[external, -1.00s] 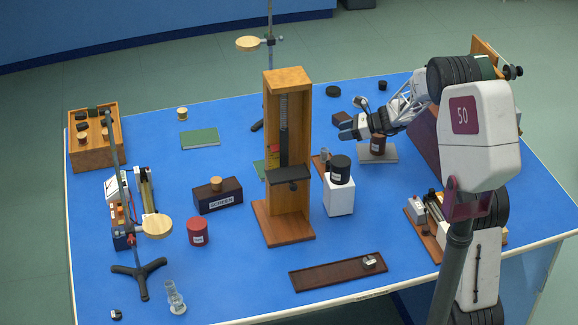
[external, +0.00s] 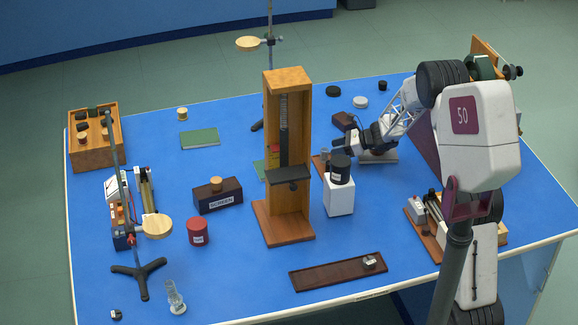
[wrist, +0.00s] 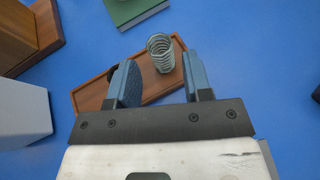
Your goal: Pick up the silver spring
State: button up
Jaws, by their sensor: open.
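The silver spring (wrist: 160,50) stands on a reddish-brown wooden tray (wrist: 92,97) in the wrist view. It lies ahead of and between my two open fingertips. My gripper (wrist: 159,62) is empty, and no contact with the spring shows. In the external view my gripper (external: 352,143) is low over the table, behind the black-topped white block. The tray (external: 317,168) shows only in part there, and the spring cannot be made out clearly.
A white block (external: 339,198) with a black cylinder (external: 340,168) on it stands close to my gripper. The tall wooden stand (external: 298,225) is to the left. A green block (wrist: 135,10) lies beyond the spring. Blue table is clear right of the spring in the wrist view.

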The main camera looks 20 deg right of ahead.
aim_at(323, 150)
jog(key=shift+x, duration=2.45)
jog(key=c, duration=0.7)
jog(key=shift+r, duration=0.1)
jog(key=shift+r, duration=4.9)
